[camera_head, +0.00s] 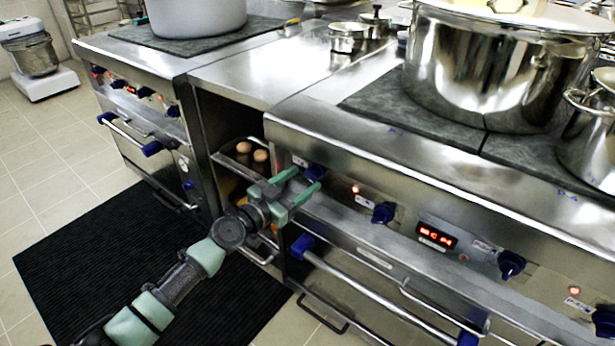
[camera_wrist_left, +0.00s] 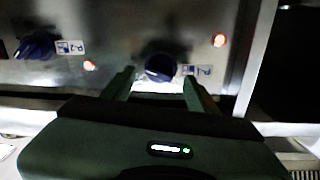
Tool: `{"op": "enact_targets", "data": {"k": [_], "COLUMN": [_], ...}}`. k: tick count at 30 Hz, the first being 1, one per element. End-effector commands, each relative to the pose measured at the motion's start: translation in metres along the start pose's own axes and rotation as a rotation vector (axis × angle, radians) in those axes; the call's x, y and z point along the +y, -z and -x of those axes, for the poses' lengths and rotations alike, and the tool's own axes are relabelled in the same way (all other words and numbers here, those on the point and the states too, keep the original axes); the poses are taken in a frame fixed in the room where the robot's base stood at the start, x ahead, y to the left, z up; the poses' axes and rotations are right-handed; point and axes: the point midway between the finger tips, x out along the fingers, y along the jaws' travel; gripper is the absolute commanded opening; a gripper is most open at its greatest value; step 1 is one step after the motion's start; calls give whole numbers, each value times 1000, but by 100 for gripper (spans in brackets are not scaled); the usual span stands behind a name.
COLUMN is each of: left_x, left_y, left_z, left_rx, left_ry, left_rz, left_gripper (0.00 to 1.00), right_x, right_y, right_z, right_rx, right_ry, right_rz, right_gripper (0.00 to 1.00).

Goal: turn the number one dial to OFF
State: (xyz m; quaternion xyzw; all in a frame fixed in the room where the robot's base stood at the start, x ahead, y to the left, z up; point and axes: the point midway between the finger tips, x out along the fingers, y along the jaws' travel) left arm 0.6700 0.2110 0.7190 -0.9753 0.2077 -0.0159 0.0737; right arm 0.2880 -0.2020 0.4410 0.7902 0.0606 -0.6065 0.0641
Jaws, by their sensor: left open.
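A dark blue dial (camera_head: 314,173) sits at the left end of the near range's steel front panel. My left gripper (camera_head: 306,183) is open in front of it, its green fingertips on either side of the dial. In the left wrist view the dial (camera_wrist_left: 160,67) shows just beyond and between the fingertips (camera_wrist_left: 159,84). Contact cannot be told. A small label beside the dial is too blurred to read surely, so its number and setting are unclear. My right gripper is not in view.
More blue dials (camera_head: 384,212) and a red display (camera_head: 437,236) line the panel. An oven handle (camera_head: 375,290) runs below it. A large steel pot (camera_head: 490,75) stands on the range top. An open shelf holds round brown items (camera_head: 261,155).

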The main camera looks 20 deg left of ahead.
Motion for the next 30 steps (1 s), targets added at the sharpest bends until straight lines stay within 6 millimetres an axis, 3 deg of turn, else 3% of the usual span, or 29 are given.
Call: {"op": "enact_targets", "data": {"k": [6, 15, 16, 22, 30], "left_x": [0, 0, 0, 0, 0], "left_y": [0, -1, -1, -1, -2], "left_z": [-24, -27, -27, -27, -27], "left_rx": [0, -1, -1, -2, 0], "left_ry": [1, 0, 0, 1, 2], "left_rz": [0, 0, 0, 0, 21], "left_gripper": [59, 59, 56, 0, 0], "right_x": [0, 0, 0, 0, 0], "right_y": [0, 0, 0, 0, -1], "right_z": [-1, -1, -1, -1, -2], "right_rx": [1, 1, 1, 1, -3], "right_ry": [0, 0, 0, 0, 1], "right_rz": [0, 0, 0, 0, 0], "right_gripper": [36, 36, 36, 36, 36]}}
